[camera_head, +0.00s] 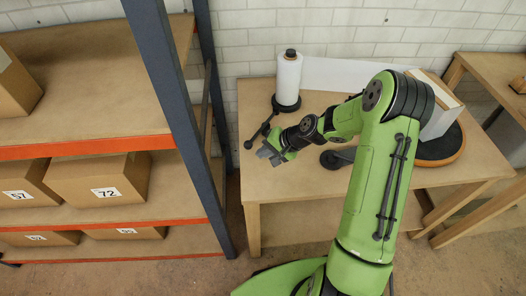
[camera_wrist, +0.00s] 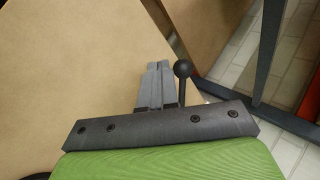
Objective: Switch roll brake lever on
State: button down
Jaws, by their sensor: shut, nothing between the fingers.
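The roll brake lever is a dark rod with a black ball knob (camera_head: 248,144), reaching forward from the base of a white roll (camera_head: 288,75) on a black stand. In the head view my gripper (camera_head: 267,154) is just to the right of the knob, low over the table. In the wrist view the gripper's grey fingers (camera_wrist: 158,68) are together with nothing between them. The ball knob (camera_wrist: 183,68) and its rod stand close to the right of the fingers; whether they touch I cannot tell. The rod's lower end is hidden behind the gripper body.
The wooden table (camera_head: 290,185) has bare room at its front. A round black piece (camera_head: 335,160) and an orange-rimmed disc (camera_head: 445,158) with a white box (camera_head: 440,110) stand right. A shelf with a dark post (camera_head: 175,100) and cardboard boxes (camera_head: 100,188) stands left.

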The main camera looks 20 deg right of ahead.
jog(key=s+a+p+v, duration=0.1)
jog(key=p+v, duration=0.1)
jog(key=v, duration=0.8)
jog(key=shift+s, duration=0.45)
